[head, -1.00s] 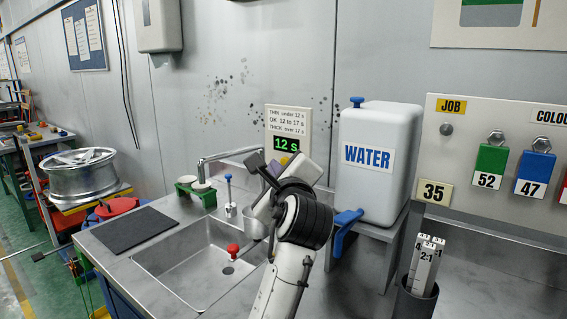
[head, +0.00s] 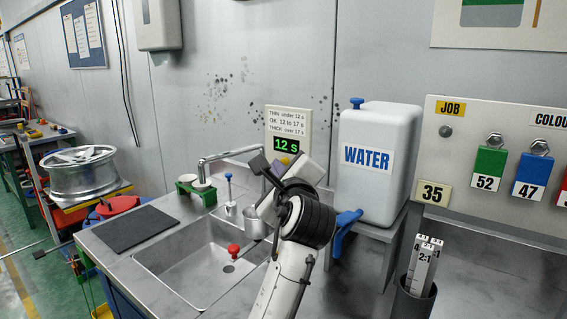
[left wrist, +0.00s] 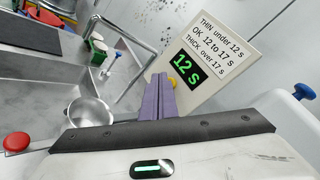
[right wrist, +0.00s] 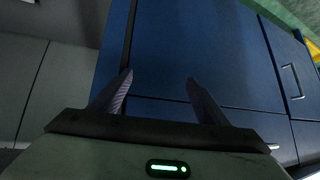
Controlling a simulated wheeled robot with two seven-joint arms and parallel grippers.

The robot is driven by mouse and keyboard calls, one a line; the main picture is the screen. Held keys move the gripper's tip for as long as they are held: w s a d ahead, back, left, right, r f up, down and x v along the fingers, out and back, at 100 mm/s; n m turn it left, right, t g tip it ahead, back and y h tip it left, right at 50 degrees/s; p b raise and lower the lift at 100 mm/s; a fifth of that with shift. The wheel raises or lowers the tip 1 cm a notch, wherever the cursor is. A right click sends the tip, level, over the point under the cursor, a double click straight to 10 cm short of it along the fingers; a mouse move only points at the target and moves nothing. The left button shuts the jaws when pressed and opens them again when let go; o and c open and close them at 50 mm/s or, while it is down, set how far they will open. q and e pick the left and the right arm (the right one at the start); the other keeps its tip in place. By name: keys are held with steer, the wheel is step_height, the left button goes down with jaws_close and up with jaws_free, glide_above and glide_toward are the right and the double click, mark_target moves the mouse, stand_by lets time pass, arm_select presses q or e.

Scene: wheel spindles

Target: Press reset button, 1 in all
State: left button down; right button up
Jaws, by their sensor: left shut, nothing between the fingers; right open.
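The reset button is a small yellow button below the green "12 s" display (head: 286,145) on the white timer panel (head: 299,121). In the left wrist view the yellow button (left wrist: 172,83) is partly behind the purple fingertips. My left gripper (left wrist: 161,77) is shut and empty, its tips just in front of the panel by the button. I cannot tell whether they touch it. In the head view my left wrist hides much of this area. My right gripper (right wrist: 160,80) is open and empty, facing a blue cabinet front; it is not seen in the head view.
A metal cup (left wrist: 90,112) is close to my left gripper, over the sink (head: 200,265). A tap (head: 228,155) stands behind the sink. A white water tank (head: 378,160) stands to the right on a metal stand.

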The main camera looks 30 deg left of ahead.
arm_select(q)
steer(key=shift+w+p, duration=0.35)
steer(key=shift+w, duration=0.1)
stand_by(0.4)
steer(key=shift+s, duration=0.1)
steer(key=shift+s+p, duration=0.65)
steer(key=shift+s, duration=0.15)
steer(key=s, duration=0.5)
steer(key=shift+a, duration=0.25)
steer(key=shift+f, duration=0.1)
stand_by(0.7)
